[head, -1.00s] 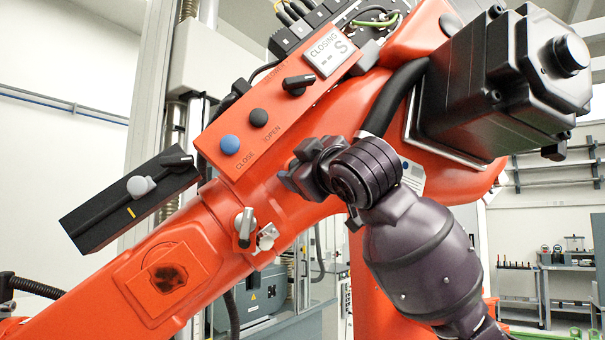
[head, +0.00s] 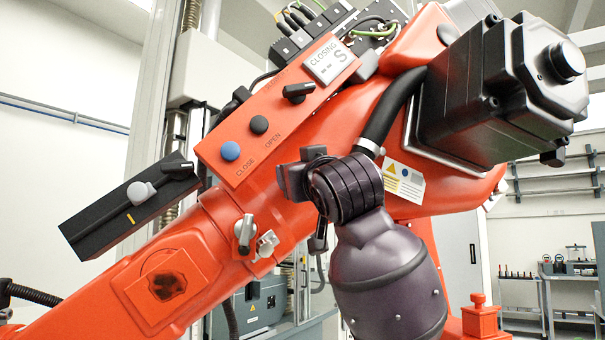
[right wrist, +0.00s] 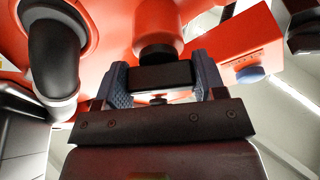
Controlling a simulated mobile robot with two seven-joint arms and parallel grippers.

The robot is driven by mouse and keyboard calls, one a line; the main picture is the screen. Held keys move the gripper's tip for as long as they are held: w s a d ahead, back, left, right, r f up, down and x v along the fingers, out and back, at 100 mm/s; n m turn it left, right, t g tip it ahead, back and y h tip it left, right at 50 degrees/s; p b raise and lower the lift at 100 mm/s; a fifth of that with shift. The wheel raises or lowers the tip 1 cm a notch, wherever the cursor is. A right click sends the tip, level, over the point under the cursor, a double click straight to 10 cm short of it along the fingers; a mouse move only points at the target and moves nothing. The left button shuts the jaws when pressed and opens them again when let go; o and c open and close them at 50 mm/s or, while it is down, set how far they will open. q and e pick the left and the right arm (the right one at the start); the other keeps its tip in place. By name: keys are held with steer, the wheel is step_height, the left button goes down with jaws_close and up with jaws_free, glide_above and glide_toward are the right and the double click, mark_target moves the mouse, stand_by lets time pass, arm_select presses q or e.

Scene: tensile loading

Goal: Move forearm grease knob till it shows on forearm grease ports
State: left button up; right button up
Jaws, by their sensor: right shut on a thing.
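My right gripper (head: 300,172) is in front of the red machine's forearm (head: 325,135) in the head view. In the right wrist view its two fingers (right wrist: 161,70) are shut on a black bar-shaped knob (right wrist: 160,77), which sits below a red cylinder (right wrist: 158,32) on the red body. I take this to be the forearm grease knob; the gripper hides it in the head view. I can read no port marking for it. My left gripper is not in view.
A red control box (head: 265,130) with a blue button (head: 230,151), OPEN button and black selector lies up left of the gripper. A black slider box (head: 130,205) and metal levers (head: 245,230) are further left. A black hose (head: 385,115) runs close above my wrist.

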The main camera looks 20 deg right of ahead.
stand_by(0.3)
steer(key=o, duration=0.9)
steer(key=shift+b+v, duration=0.8)
steer(key=shift+v, duration=4.65)
